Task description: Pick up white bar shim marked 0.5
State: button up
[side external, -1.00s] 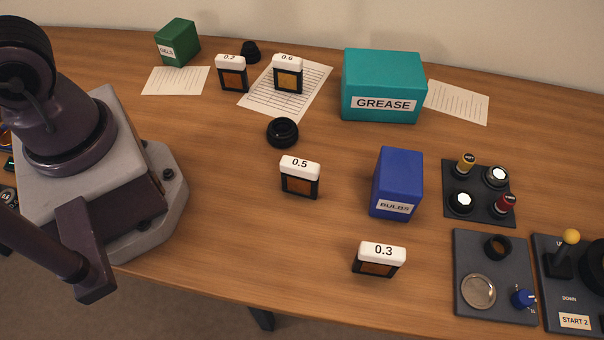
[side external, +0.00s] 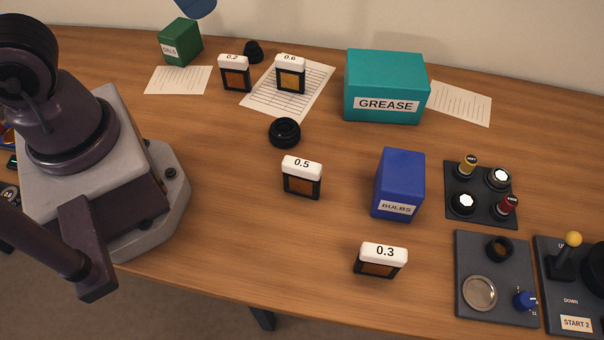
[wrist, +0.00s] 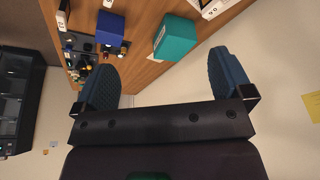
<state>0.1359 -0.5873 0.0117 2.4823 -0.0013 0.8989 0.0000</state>
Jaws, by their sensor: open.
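The white bar shim marked 0.5 (side external: 302,163) tops a black-framed holder with an orange-brown window, standing upright in the middle of the table. Similar white-topped pieces stand around it: 0.3 (side external: 384,251) at the front right, 0.2 (side external: 234,60) and 0.6 (side external: 290,60) at the back. My gripper (wrist: 165,82) shows in the wrist view with its two blue fingers wide apart and nothing between them. In the side view only a blue finger tip (side external: 194,6) shows at the top edge, high above the table's back and far from the 0.5 piece.
A blue BULBS box (side external: 400,180) stands right of the 0.5 piece. A black ring (side external: 284,132) lies behind it. A teal GREASE box (side external: 384,88) and a green box (side external: 181,42) stand at the back. Control panels (side external: 495,300) fill the right. Table left of 0.5 is clear.

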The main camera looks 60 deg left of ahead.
jog(key=w+d+f+g, duration=0.2)
jog(key=d+f, duration=0.2)
jog(key=n+g, duration=0.2)
jog(key=n, duration=0.7)
send_over(302, 163)
notch_tip(302, 163, down, 12)
jog(key=shift+y, duration=0.3)
jog(key=f, duration=0.6)
jog(key=shift+s+f, duration=0.2)
jog(key=shift+s, duration=0.1)
jog(key=shift+w+f, duration=0.15)
jog(key=shift+f, duration=1.35)
jog(key=shift+w+f, duration=0.1)
jog(key=shift+f, duration=1.35)
jog(key=shift+c, duration=0.5)
jog(key=c, duration=0.9)
